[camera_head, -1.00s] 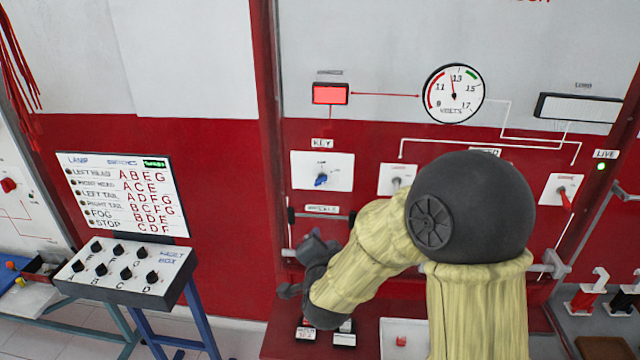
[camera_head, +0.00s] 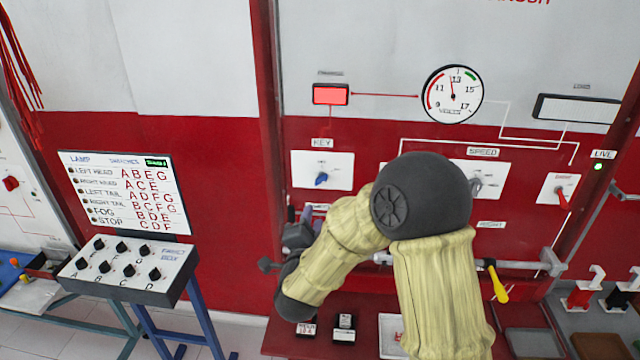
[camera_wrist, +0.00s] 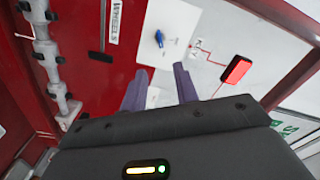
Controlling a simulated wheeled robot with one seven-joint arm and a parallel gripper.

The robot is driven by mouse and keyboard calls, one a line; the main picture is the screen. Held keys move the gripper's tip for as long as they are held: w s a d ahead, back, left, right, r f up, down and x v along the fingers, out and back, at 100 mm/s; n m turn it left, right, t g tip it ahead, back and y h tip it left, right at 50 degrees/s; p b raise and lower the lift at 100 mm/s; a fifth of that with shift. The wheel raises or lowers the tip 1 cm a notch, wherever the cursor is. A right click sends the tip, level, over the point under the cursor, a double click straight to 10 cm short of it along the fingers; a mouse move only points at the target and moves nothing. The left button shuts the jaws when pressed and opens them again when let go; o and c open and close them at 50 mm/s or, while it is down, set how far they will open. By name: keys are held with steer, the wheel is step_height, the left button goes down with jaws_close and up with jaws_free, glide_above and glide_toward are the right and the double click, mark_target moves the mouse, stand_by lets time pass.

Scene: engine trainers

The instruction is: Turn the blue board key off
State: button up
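The blue key (camera_head: 321,179) is a small knob on a white plate (camera_head: 341,164) under the label KEY, on the red board. In the wrist view the blue key (camera_wrist: 159,38) shows ahead of the fingertips, slightly above the gap between them. My gripper (camera_wrist: 160,80) has its two fingers apart with nothing between them, and it is not touching the key. In the head view my gripper (camera_head: 285,250) is below and left of the key, partly hidden by my forearm. The lamp (camera_head: 331,94) above the key is lit red.
A voltmeter (camera_head: 452,94) and a SPEED lever (camera_head: 476,185) are to the right. A metal rail (camera_head: 520,265) runs low across the board, and a yellow-handled tool (camera_head: 498,284) hangs there. A lamp switch box (camera_head: 128,268) stands at left.

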mark_target(320, 183)
steer(key=w+p, duration=0.1)
steer(key=w, duration=0.3)
steer(key=w+p, duration=0.2)
steer(key=w, duration=0.2)
steer(key=w+p, duration=0.2)
steer(key=w, duration=0.3)
steer(key=shift+w+d+r, duration=0.1)
steer(key=shift+d+r, duration=0.05)
steer(key=shift+d, duration=0.1)
steer(key=shift+w+p, duration=0.3)
steer(key=shift+w, duration=0.45)
jaws_close()
